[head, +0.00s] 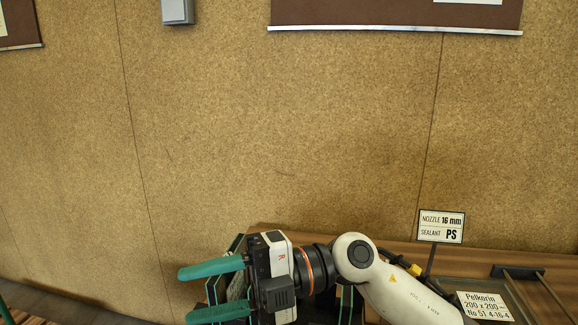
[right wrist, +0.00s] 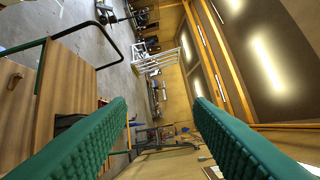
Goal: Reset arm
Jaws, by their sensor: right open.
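My right gripper (head: 214,289) shows at the bottom middle of the head view. Its two green fingers point left and stand apart with nothing between them. The right arm (head: 395,290) comes in from the lower right and reaches over the wooden bench. In the right wrist view the green fingers of the right gripper (right wrist: 162,115) are spread wide, with only the far room showing between them. My left gripper is not in the head view.
A wooden bench (head: 510,258) runs along the lower right. A speckled brown wall (head: 290,140) rises behind. Dark upright pieces partly show behind my gripper. The right wrist view shows a wooden cabinet (right wrist: 62,85).

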